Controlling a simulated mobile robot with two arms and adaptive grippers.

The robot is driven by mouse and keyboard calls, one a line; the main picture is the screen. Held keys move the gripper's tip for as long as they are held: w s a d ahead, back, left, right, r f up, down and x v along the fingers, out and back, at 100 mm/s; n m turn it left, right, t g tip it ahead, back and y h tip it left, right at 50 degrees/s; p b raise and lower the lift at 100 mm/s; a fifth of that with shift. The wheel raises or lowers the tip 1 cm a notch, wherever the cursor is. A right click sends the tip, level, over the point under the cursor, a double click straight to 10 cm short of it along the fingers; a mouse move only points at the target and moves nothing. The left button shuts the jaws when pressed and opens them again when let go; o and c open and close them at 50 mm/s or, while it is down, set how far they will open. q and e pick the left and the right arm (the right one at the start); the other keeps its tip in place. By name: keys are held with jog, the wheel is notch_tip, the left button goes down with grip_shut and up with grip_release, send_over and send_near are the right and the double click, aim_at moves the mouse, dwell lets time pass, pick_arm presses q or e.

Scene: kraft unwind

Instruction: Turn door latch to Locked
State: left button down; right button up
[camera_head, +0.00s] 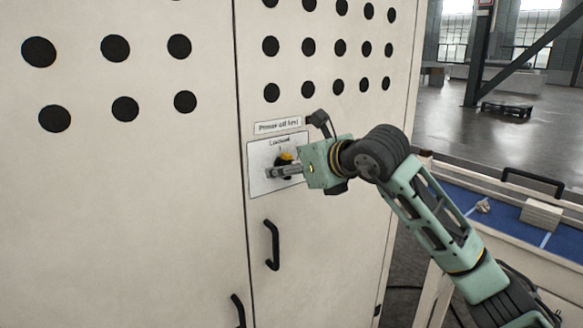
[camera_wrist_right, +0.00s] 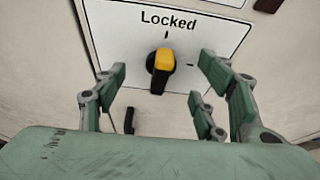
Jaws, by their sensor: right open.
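The door latch is a small black knob with a yellow end (camera_wrist_right: 162,68), on a white plate (camera_wrist_right: 110,35) marked "Locked". In the right wrist view its yellow end points up, close to the tick under that word. The latch also shows in the head view (camera_head: 286,157), partly hidden by my gripper. My right gripper (camera_head: 271,173) is in front of the plate. Its fingers are open, spread to the left and right of the latch in the wrist view (camera_wrist_right: 166,82), with visible gaps on both sides. My left gripper is not in view.
A sign (camera_head: 278,125) sits above the plate. A black door handle (camera_head: 272,245) is below it, and another (camera_head: 238,310) is on the left door. The cabinet has rows of round holes. A blue-topped bench (camera_head: 470,205) stands at the right.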

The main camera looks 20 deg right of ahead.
jog(key=s+b, duration=0.1)
jog(key=s+d+b, duration=0.1)
jog(key=s, duration=0.1)
jog(key=s+d, duration=0.1)
jog(key=s, duration=0.1)
jog(key=shift+s+b, duration=0.25)
jog(key=shift+b, duration=0.15)
dwell(0.5)
